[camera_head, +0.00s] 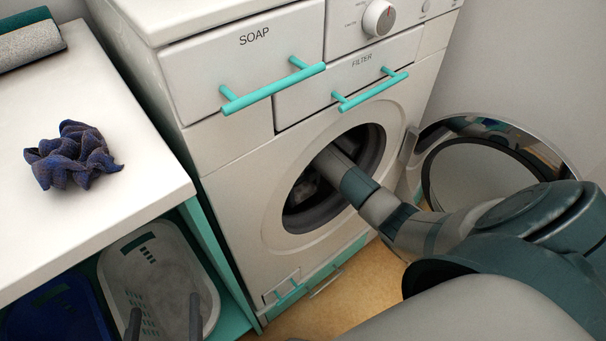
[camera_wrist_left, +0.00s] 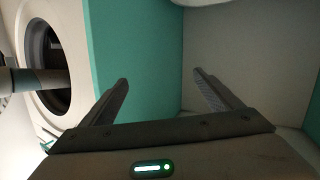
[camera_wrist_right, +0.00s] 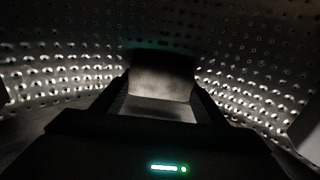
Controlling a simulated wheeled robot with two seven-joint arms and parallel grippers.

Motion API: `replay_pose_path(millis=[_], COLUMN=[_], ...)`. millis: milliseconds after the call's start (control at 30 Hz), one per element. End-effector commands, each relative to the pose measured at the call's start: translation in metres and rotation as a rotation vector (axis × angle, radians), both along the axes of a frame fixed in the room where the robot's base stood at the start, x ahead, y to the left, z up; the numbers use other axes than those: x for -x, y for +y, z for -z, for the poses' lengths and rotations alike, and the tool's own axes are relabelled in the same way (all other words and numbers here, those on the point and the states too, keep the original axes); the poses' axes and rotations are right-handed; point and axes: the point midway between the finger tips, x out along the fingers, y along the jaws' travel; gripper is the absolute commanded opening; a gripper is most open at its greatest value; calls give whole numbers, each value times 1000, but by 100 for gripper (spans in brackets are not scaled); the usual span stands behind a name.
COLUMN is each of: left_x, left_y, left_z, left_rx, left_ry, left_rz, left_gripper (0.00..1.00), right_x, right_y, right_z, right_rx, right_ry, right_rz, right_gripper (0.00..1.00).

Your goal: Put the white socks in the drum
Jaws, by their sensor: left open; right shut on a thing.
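The washing machine's round opening (camera_head: 298,218) is open, and my right arm reaches through it into the drum. In the right wrist view the perforated metal drum wall (camera_wrist_right: 50,72) surrounds my right gripper (camera_wrist_right: 160,92). That gripper is shut on a pale, finely ribbed cloth, which looks like the white socks (camera_wrist_right: 160,75). The head view does not show this gripper's fingers or the cloth clearly. My left gripper (camera_head: 165,322) is open and empty, low at the left in front of the shelf baskets. Its spread fingers also show in the left wrist view (camera_wrist_left: 160,95).
A crumpled blue-purple cloth (camera_head: 72,156) lies on the white counter (camera_head: 130,205), with a grey and green roll (camera_head: 30,48) behind it. A pale basket (camera_head: 150,250) and a blue one (camera_head: 58,312) stand below. The machine's door (camera_head: 475,178) hangs open at the right.

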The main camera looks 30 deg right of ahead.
Motion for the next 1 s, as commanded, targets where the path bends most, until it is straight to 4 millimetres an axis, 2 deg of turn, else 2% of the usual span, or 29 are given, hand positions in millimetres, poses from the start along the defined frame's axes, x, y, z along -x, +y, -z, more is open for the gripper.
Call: replay_pose_path(millis=[567, 600, 667, 1000], left_x=[-1, -1, -1, -2], left_y=[-2, -3, -3, -3], left_z=[-8, -10, -11, -11], left_rx=[13, 16, 17, 16], left_ry=[-45, -52, -54, -51], left_rz=[0, 0, 0, 0], left_gripper=[85, 85, 85, 85], right_x=[0, 0, 0, 0], right_y=[0, 0, 0, 0], right_z=[4, 4, 4, 3], right_rx=[0, 0, 0, 0], right_ry=[0, 0, -1, -1], right_rz=[1, 1, 1, 1], right_gripper=[41, 68, 83, 85])
